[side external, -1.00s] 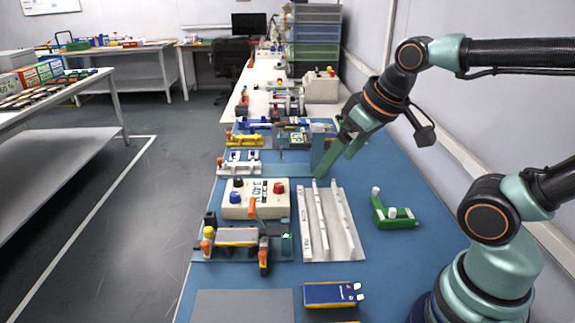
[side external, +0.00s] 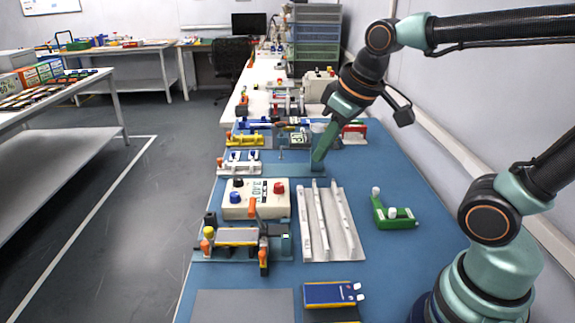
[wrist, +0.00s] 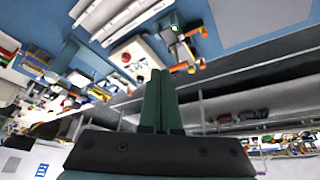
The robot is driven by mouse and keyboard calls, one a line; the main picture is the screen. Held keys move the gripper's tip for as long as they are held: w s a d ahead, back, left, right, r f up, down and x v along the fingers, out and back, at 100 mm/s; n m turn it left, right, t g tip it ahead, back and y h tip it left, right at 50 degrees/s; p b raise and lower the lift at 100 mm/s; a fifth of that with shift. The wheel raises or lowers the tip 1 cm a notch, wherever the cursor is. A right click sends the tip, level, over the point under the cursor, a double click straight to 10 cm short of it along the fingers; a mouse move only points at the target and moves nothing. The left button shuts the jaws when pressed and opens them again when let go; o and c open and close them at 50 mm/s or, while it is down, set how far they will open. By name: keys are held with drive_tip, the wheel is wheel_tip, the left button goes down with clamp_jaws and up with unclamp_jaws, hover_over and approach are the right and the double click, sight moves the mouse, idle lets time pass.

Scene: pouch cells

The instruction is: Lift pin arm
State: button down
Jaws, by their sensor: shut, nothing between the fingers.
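My gripper (side external: 317,165) is shut and empty, its green fingers pointing down over the right end of a flat teal plate (side external: 290,170). A small upright pin (side external: 281,153) stands on that plate, left of my fingers. My gripper hides the plate's right end, and I cannot tell whether it touches there. I cannot clearly make out a pin arm. In the wrist view my closed fingers (wrist: 160,78) lie side by side with nothing between them.
Nearer stand a cream control box (side external: 255,199), a clamp fixture (side external: 237,238) with orange handles, a white slotted rack (side external: 327,225) and a green holder (side external: 395,212). A yellow fixture (side external: 245,140) and a red one (side external: 355,130) are farther back.

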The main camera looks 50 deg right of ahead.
drive_tip(key=w+a+f+n+g, duration=0.2)
drive_tip(key=w+a+f+n, duration=0.25)
drive_tip(key=w, duration=0.35)
drive_tip(key=w+a+f+n+g, duration=0.2)
drive_tip(key=w+a+f+n, duration=0.15)
drive_tip(key=w+a, duration=0.35)
drive_tip(key=f, duration=0.3)
drive_tip(key=w+f, duration=0.1)
drive_tip(key=f, duration=0.2)
drive_tip(key=d+f, duration=0.1)
drive_tip(key=f, duration=0.3)
drive_tip(key=shift+w, duration=0.15)
drive_tip(key=shift+s+d+r, duration=0.55)
drive_tip(key=shift+d+r, duration=0.05)
drive_tip(key=shift+r, duration=0.15)
drive_tip(key=shift+s+d+r, duration=0.55)
drive_tip(key=shift+s+d, duration=0.05)
drive_tip(key=shift+r, duration=0.1)
